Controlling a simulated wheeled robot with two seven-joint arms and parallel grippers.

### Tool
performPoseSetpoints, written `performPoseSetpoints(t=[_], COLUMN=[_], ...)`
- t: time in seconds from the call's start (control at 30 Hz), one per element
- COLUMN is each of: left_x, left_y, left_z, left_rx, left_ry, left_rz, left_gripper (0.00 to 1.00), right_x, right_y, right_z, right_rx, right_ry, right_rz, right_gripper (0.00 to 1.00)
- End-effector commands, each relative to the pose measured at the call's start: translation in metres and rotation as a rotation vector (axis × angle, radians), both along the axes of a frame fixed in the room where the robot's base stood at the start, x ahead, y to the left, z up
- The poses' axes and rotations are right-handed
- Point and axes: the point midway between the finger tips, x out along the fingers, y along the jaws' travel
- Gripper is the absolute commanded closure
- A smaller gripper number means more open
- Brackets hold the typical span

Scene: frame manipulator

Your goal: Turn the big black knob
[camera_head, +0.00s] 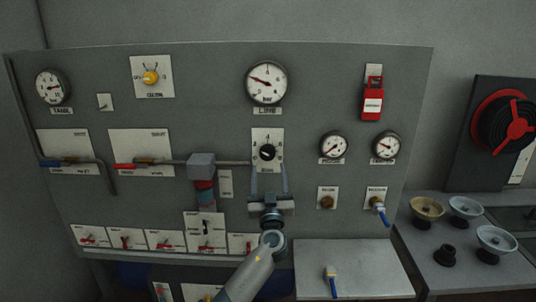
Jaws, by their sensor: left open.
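The big black knob (267,152) sits on a white plate with markings, in the middle of the grey panel. Its white pointer mark shows on its face. My left gripper (268,170) is open, its two fingers spread and pointing up toward the knob. The fingertips appear at the lower left and lower right of the knob, over the edges of the plate. I cannot tell how far they are from the panel. Nothing is held between the fingers. My right gripper is not in view.
Left of the knob, a grey box (201,166) and a horizontal rod stand out from the panel. A large gauge (266,82) is above. A blue-handled valve (379,208) is at the lower right. A light board (350,265) lies below the panel.

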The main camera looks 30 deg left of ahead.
Motion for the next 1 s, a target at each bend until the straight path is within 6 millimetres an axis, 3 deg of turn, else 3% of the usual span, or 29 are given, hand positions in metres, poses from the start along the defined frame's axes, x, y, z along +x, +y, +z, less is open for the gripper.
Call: performPoseSetpoints(t=[0.03,0.3,0.77,0.8,0.97,1.0], left_x=[0.008,0.034,0.042,0.041,0.041,0.041], left_y=[0.005,0.024,0.03,0.03,0.03,0.03], left_z=[0.009,0.019,0.021,0.021,0.021,0.021], left_rx=[0.002,0.001,0.0,0.0,0.0,0.0], left_ry=[0.0,0.001,0.0,0.0,0.0,0.0], left_rz=[0.001,-0.001,0.0,0.0,0.0,0.0], left_gripper=[0.41,0.41,0.41,0.43,0.81,0.82], right_x=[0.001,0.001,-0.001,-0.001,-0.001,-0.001], right_y=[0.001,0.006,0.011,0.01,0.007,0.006], right_z=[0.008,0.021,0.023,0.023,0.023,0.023], right_rx=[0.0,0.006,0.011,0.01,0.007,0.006], right_ry=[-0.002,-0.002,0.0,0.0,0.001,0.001], right_rz=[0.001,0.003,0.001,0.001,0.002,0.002], right_gripper=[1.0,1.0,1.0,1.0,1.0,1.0])
